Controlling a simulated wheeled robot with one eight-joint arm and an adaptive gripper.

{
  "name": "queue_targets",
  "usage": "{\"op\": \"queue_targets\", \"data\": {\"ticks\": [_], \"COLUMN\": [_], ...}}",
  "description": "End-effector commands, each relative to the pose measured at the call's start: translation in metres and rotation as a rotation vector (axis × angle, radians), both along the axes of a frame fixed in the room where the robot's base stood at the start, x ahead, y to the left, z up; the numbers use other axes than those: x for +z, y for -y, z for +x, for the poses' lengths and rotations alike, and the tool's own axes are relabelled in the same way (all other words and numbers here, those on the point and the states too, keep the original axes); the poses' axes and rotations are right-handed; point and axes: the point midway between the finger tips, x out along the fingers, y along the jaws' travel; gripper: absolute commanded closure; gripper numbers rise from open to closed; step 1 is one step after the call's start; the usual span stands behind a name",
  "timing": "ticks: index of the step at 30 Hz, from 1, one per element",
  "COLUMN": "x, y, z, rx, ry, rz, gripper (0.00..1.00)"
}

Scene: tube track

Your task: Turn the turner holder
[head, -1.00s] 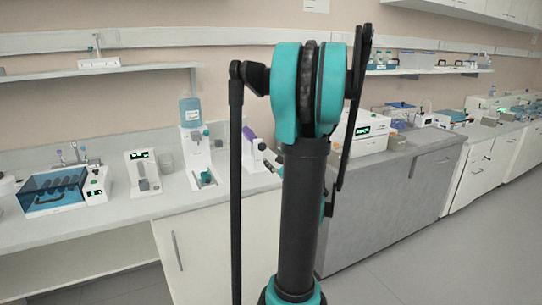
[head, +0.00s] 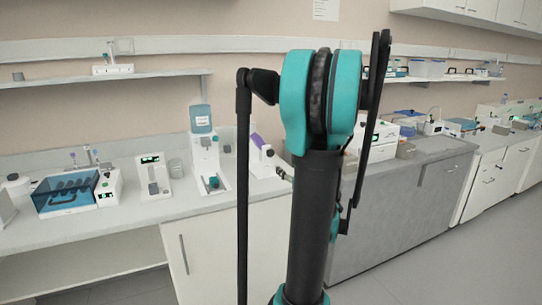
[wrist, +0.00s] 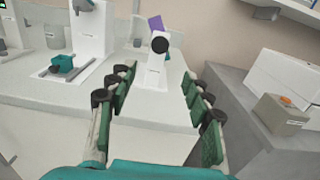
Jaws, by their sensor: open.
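A white stand with a purple top part and a round black end facing me (wrist: 159,45) is on the bench, ahead of my gripper in the wrist view. It looks like the turner holder, though no readable label confirms this. In the head view the white stand (head: 262,157) is just left of my arm, partly hidden by it. My gripper (wrist: 159,77) is open and empty, its green-padded fingers spread to either side of the stand's line. The stand lies beyond the fingertips with no visible contact.
Left of the stand is a white device with a green-and-black part (wrist: 62,64) on its base. A grey box (wrist: 280,114) sits on the grey counter to the right. Bare white bench lies in front of the stand.

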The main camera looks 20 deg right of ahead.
Motion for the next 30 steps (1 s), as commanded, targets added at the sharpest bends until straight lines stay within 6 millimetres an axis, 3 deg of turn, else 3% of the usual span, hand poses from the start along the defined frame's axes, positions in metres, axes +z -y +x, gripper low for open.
{"op": "queue_targets", "data": {"ticks": [18, 24, 30], "x": [0.000, 0.000, 0.000], "y": [-0.005, -0.006, -0.006], "z": [0.120, 0.148, 0.160], "rx": [0.003, 0.001, 0.001], "ry": [0.000, 0.000, 0.000], "rz": [-0.004, -0.004, -0.004], "gripper": [0.50, 0.50, 0.50]}}
